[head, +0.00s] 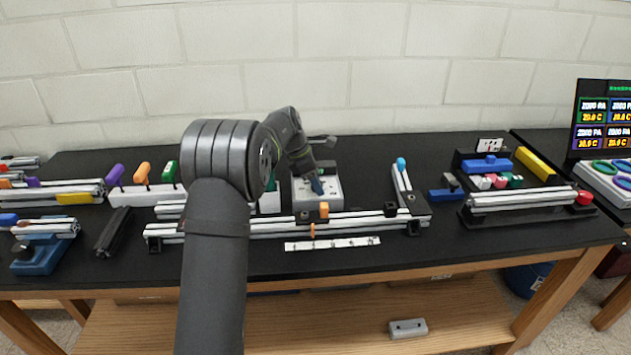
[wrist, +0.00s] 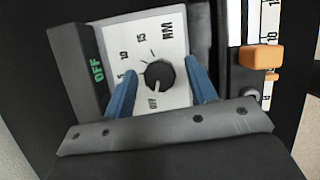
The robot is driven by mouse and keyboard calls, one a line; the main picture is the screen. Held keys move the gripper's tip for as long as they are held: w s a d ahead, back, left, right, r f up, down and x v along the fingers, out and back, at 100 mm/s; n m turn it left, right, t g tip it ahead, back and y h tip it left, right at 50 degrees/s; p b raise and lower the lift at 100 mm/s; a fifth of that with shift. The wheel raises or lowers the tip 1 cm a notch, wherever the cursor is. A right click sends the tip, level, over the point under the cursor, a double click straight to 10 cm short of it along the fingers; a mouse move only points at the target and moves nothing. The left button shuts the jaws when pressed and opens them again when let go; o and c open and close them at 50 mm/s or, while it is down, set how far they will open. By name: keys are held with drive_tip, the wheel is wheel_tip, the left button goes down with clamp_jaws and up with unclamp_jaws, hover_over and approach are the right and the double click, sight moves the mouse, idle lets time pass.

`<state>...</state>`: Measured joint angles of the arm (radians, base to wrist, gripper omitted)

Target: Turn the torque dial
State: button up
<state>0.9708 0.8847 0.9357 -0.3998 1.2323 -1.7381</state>
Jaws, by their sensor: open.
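The torque dial (wrist: 158,75) is a round black knob on a white plate marked OFF, 5, 10, 15 and NM. Its white pointer mark is at the lower edge, toward the OFF label. A display (wrist: 97,72) beside the plate reads OFF in green. My gripper (wrist: 160,78) is open, with one blue finger on each side of the dial; I cannot tell whether either finger touches it. In the head view my gripper (head: 317,185) is over the light grey dial box (head: 333,192), and the dial itself is hidden there.
An orange clamp (wrist: 262,58) on a rail with a scale stands right of the dial. In the head view, the aluminium rail (head: 270,228) and a white scale strip (head: 332,244) lie in front of the box. A blue-tipped post (head: 401,164) stands to the right.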

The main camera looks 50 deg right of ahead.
drive_tip(key=c, duration=1)
drive_tip(key=shift+m, duration=0.3)
drive_tip(key=m+g+y, duration=0.1)
drive_tip(key=m, duration=0.2)
drive_tip(key=shift+w+d, duration=0.1)
drive_tip(key=m+y, duration=0.1)
drive_tip(key=m, duration=0.4)
drive_tip(key=shift+d+g+y, duration=0.1)
drive_tip(key=shift+g+y, duration=0.2)
drive_tip(key=shift+y, duration=0.1)
drive_tip(key=m+y, duration=0.1)
drive_tip(key=m, duration=0.1)
drive_tip(key=m+y, duration=0.1)
drive_tip(key=m, duration=0.2)
drive_tip(key=shift+d, duration=0.1)
drive_tip(key=shift+m+t+y, duration=0.4)
drive_tip(key=shift+m+y, duration=0.2)
drive_tip(key=shift+m, duration=1.5)
